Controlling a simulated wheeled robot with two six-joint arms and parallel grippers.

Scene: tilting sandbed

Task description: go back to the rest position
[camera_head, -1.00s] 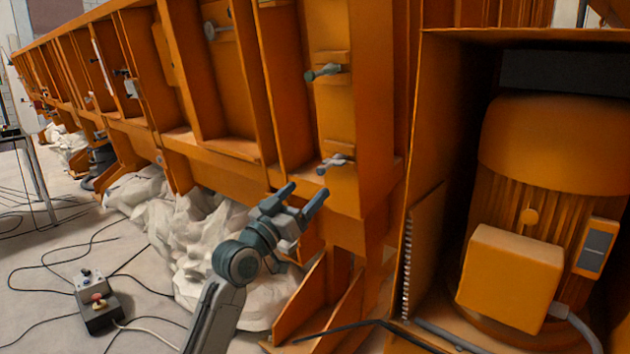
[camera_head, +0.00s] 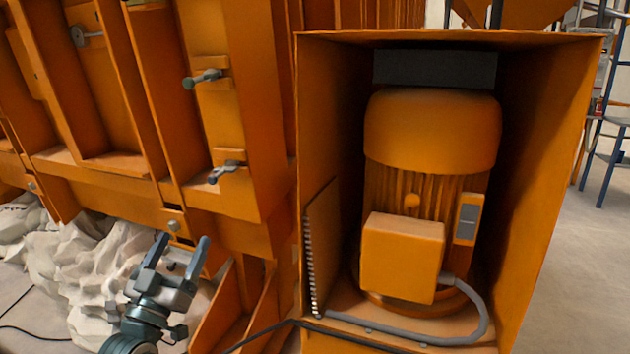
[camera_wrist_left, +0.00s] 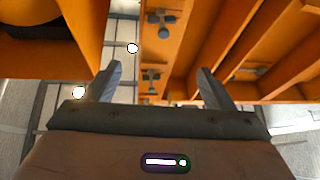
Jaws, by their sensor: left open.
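My left gripper (camera_head: 183,256) is at the lower left of the head view, in front of the orange frame. Its two grey fingers are spread apart and point up, with nothing between them. In the left wrist view the same open gripper (camera_wrist_left: 158,84) shows its two fingers apart, with orange beams and two small clamps beyond them. My right gripper is not seen in any view.
The orange sandbed frame (camera_head: 235,130) with two handles (camera_head: 203,78) stands close behind the gripper. An orange motor (camera_head: 432,130) sits in an open housing to the right. White lumpy sacking (camera_head: 75,265) lies at lower left.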

